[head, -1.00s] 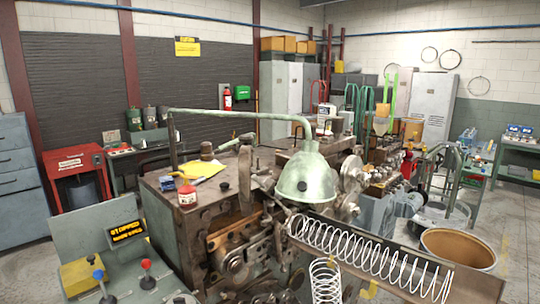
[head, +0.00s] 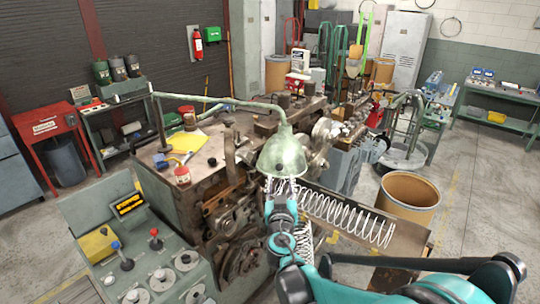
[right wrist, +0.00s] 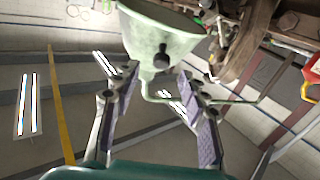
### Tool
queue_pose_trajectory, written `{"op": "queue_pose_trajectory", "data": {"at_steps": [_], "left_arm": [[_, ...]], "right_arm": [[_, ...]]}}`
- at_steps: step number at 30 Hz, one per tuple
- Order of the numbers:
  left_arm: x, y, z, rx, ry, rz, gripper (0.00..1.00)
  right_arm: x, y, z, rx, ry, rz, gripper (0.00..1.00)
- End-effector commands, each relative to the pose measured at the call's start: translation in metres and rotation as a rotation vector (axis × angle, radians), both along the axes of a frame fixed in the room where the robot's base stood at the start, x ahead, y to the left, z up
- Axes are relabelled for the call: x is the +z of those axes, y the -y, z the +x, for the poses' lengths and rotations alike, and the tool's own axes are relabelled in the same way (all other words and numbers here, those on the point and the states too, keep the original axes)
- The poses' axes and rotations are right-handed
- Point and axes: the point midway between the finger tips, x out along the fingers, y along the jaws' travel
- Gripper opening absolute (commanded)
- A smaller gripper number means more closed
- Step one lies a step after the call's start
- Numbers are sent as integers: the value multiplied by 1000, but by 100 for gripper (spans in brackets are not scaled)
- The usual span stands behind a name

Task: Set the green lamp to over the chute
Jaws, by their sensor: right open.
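The green lamp (head: 281,157) has a pale green bell shade on a bent arm (head: 215,102) that reaches from a post at the back left of the machine. In the picture, its shade covers the upper left end of the chute (head: 412,238), which holds a long wire spring (head: 345,215). My right gripper (head: 282,188) is just below the shade. In the right wrist view my right gripper (right wrist: 157,73) is open, with the lamp's shade (right wrist: 155,35) and small dark knob (right wrist: 161,56) at and beyond its fingertips. I see no grip on the lamp. My left gripper is out of view.
The control panel (head: 158,262) with levers and dials stands at the front left. The greasy machine (head: 188,213) fills the middle. A brown drum (head: 408,197) stands right of the chute. Open floor (head: 480,215) lies at the right.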

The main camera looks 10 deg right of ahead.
Motion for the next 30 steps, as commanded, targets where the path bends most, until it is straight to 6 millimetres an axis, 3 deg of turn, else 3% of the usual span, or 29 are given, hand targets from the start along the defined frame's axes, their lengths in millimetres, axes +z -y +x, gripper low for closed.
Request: {"op": "queue_pose_trajectory", "data": {"at_steps": [15,27,30], "left_arm": [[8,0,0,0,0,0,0],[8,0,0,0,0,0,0],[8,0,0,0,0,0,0]], "right_arm": [[1,14,68,8,9,-1,43],[1,16,78,8,9,-1,43],[1,16,78,8,9,-1,20]]}}
